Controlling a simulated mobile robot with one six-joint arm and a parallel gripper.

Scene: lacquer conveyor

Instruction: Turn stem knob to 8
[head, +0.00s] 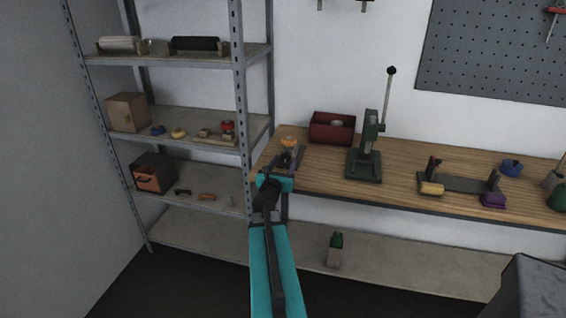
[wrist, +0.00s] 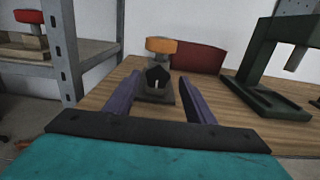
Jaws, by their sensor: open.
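An orange knob (wrist: 161,46) sits on top of a small stand with a grey stem and a dark base (wrist: 156,96), near the left end of the wooden bench. In the head view the orange knob (head: 289,142) shows just beyond my gripper, which partly covers its stand. My gripper (wrist: 158,84) is open, with its two purple fingers apart and pointing at the stand. The stand shows between the fingers and beyond them, below the knob's height in the picture. A dark pentagon-shaped part (wrist: 157,77) faces me below the knob. I cannot read any number or scale.
A green press (head: 367,150) and a red bin (head: 332,129) stand on the bench (head: 400,170) close to the knob's right. A metal shelf (head: 243,100) with a red knob (head: 227,127) is at the left. Further right are a yellow roller and a purple block.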

